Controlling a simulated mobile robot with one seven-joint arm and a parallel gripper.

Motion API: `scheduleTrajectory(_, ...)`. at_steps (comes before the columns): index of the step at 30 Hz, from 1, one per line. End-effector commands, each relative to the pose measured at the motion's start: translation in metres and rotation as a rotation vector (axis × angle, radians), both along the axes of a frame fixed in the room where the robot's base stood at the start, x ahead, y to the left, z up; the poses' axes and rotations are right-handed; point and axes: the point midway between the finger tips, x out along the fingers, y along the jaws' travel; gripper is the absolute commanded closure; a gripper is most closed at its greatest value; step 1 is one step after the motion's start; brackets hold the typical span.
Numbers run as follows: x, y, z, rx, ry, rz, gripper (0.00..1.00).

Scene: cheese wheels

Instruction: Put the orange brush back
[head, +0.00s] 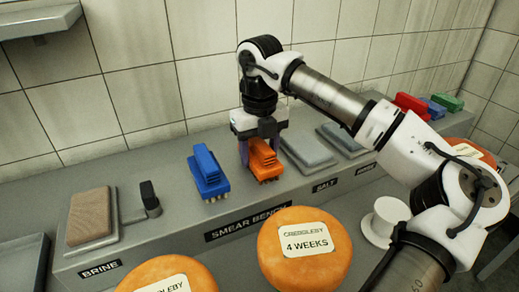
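The orange brush (264,161) is on the grey bench, behind the "SMEAR BENCH" label, with its bristles down. My gripper (259,148) points down over it from behind. One finger shows at the brush's left side and the other is partly hidden behind its top right. I cannot tell whether the fingers press on it. A blue brush (208,173) stands just to the left, apart from the orange one.
A brown pad (89,215) lies by the "BRINE" label, with a small black-handled item (150,199) beside it. Grey pads (308,148) lie right of my gripper. Red (412,106), blue and green brushes stand far right. Cheese wheels (302,270) and a white spool-shaped item (385,222) are in front.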

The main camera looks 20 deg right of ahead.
Motion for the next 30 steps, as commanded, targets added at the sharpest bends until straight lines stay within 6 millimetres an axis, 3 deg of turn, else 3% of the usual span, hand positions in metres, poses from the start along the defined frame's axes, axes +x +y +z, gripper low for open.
scheduleTrajectory(1, 0.000, 0.000, 0.000, 0.000, 0.001, 0.000, 0.41)
scheduleTrajectory(5, 0.000, 0.000, 0.000, 0.000, 0.001, 0.000, 0.26)
scheduleTrajectory(17, 0.000, 0.000, 0.009, -0.002, 0.000, -0.001, 0.26)
scheduleTrajectory(30, 0.000, 0.000, 0.097, -0.001, -0.002, -0.002, 0.26)
